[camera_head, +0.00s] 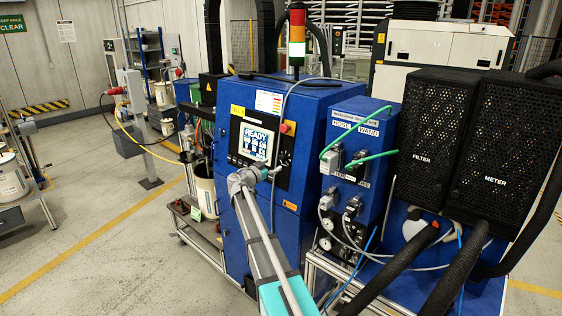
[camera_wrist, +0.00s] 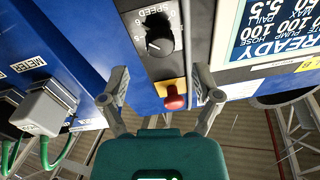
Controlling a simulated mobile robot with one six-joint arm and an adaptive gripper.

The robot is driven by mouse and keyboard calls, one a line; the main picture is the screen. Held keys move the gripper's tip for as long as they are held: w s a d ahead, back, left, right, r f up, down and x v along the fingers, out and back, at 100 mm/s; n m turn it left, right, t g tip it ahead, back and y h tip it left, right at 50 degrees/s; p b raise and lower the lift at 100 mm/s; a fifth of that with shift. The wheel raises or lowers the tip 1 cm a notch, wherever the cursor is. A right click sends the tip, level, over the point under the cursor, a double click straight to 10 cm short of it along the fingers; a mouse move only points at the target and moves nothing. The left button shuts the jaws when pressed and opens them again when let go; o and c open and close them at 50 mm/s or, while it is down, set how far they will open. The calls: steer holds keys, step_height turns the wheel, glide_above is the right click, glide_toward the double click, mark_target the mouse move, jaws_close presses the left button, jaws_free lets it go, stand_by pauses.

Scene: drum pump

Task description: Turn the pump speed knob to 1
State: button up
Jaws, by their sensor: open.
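The pump speed knob (camera_wrist: 158,35) is a black round knob on a grey panel under a SPEED label, seen upside down at the top of the wrist view. It has a pale pointer mark; I cannot tell which number it points at. My gripper (camera_wrist: 161,70) is open and empty, its two grey fingers spread wide, with the knob beyond the gap between them. In the head view my gripper (camera_head: 271,171) is close to the front of the blue cabinet (camera_head: 250,103), beside the screen. I cannot make out the knob there.
A red push button (camera_wrist: 175,98) on a yellow plate lies between the fingers in the wrist view, close to the right finger. The READY screen (camera_head: 255,142) is beside the panel. Grey connectors (camera_wrist: 47,105) with green cables stand at the wrist view's left.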

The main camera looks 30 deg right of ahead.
mark_target(280, 160)
steer(key=shift+x, duration=2.9)
jaws_close()
